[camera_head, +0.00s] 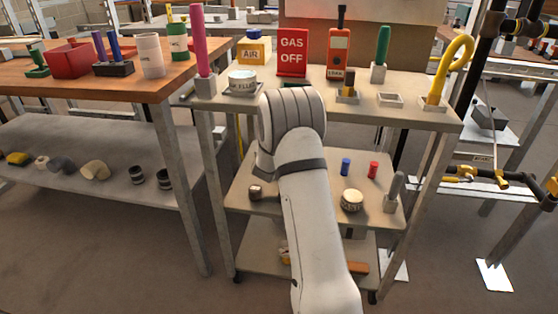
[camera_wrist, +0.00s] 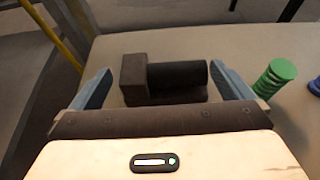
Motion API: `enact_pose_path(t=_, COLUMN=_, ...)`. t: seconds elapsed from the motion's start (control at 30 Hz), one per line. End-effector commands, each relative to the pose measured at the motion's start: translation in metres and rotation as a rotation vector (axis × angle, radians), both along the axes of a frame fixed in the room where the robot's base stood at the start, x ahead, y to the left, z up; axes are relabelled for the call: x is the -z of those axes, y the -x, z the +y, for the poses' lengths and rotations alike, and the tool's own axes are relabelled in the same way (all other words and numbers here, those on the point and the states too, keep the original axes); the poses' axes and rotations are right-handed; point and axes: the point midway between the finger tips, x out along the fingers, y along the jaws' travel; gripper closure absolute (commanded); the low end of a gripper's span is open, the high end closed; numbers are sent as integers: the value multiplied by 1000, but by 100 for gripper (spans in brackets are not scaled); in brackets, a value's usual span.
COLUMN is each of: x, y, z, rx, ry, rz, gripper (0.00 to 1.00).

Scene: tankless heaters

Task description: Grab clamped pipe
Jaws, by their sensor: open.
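In the wrist view, a dark pipe piece (camera_wrist: 180,76) lies sideways on a dark block base, with a taller square block at its left end. I take this to be the clamped pipe. My gripper (camera_wrist: 162,72) is open, with one blue-grey finger on each side of it. I see no clear contact, and the lower side of the piece is hidden by the gripper body. In the head view my gripper is hidden behind my arm. A small dark brown piece (camera_head: 256,192) shows on the middle shelf left of my arm; I cannot tell if it is the same one.
A green ridged cylinder (camera_wrist: 274,77) stands close to the right finger, with a blue piece (camera_wrist: 315,86) beyond it. In the head view the middle shelf also holds a red cylinder (camera_head: 373,170) and a round pale tub (camera_head: 352,200). The top shelf (camera_head: 330,100) is above.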

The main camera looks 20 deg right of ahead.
Motion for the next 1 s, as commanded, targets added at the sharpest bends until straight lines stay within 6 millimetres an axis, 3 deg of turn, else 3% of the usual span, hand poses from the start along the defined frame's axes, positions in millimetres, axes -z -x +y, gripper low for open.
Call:
enact_pose_path(t=0.2, x=14, y=-22, z=-20, rx=9, ry=0, rz=-1, gripper=0)
enact_pose_path(t=0.5, x=14, y=-25, z=-24, rx=11, ry=-1, rz=0, gripper=0)
enact_pose_path(t=1.0, x=14, y=-24, z=-25, rx=11, ry=0, rz=0, gripper=41)
